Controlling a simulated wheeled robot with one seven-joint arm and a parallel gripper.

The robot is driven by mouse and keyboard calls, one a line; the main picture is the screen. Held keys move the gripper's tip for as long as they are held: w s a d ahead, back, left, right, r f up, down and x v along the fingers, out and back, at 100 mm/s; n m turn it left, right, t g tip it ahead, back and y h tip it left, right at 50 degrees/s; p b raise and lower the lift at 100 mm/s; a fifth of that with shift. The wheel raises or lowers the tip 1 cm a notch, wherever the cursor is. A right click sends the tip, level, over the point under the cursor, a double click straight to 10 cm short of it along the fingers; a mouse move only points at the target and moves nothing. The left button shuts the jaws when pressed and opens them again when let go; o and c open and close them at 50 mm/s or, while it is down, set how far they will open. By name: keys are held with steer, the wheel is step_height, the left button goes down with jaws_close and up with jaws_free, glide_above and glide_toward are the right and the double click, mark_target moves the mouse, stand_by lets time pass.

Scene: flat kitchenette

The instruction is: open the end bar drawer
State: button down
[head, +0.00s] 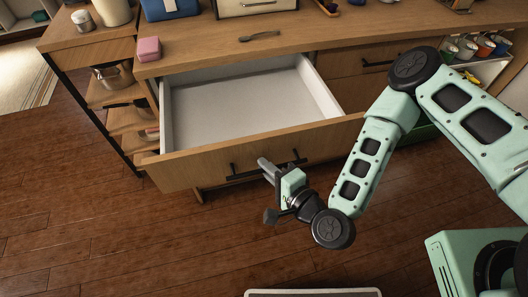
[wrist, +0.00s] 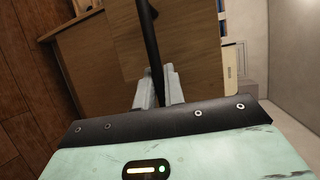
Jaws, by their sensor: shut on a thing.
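The end bar drawer (head: 182,171) is pulled well out of the wooden counter in the head view, and its white inside is empty. Its black bar handle (head: 245,173) runs across the front; in the wrist view the bar (wrist: 150,40) runs down between the fingers. The fingers also show in the wrist view (wrist: 156,90), one on each side of the bar. The gripper hides part of the handle in the head view.
The counter top (head: 210,50) holds a pink block (head: 148,49), a dark utensil (head: 259,36) and a blue box. Open shelves with pots (head: 115,75) stand left of the drawer. A closed drawer (head: 345,62) is to the right. The wooden floor (head: 100,240) in front is clear.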

steer(key=shift+s+d, duration=0.3)
steer(key=shift+s, duration=0.6)
steer(key=c, duration=1.5)
jaws_free()
steer(key=shift+s, duration=0.1)
steer(key=v, duration=0.7)
steer(key=shift+p, duration=0.35)
steer(key=shift+d, duration=0.1)
